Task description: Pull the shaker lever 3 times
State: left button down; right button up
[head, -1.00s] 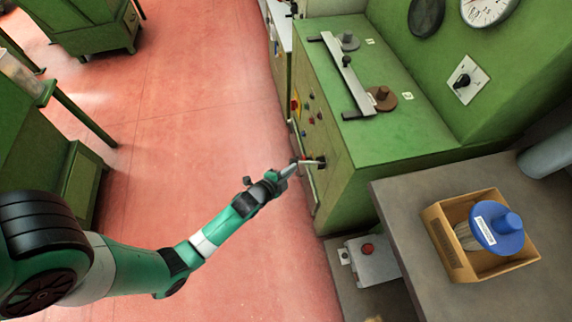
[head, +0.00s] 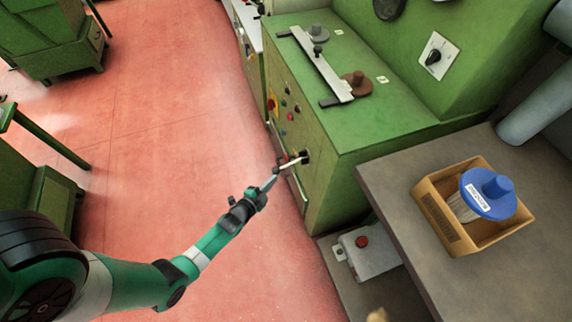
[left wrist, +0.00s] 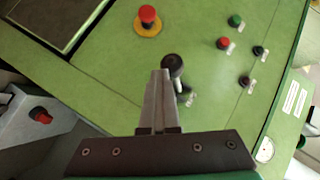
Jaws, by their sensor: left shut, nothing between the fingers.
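The shaker lever (head: 291,163) is a thin light rod with a dark knob, low on the front of the green machine (head: 325,150). In the left wrist view its dark round knob (left wrist: 173,64) shows just beyond the fingertips, with a short pale rod beside them. My left gripper (head: 274,179) is shut and empty, just in front of the lever; its closed fingers (left wrist: 161,78) point at the knob. I cannot tell whether they touch the lever. My right gripper is out of view.
A red button on a yellow base (left wrist: 148,20) and several smaller buttons sit on the panel nearby. A grey box with a red button (head: 368,255) stands lower right. A cardboard box (head: 440,218) rests on the grey table (head: 395,190). The red floor (head: 180,130) is open.

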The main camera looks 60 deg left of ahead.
pick_arm(q)
jog(key=shift+s+a+r+p, duration=0.1)
jog(key=shift+r+p, duration=0.7)
jog(key=shift+r, duration=0.15)
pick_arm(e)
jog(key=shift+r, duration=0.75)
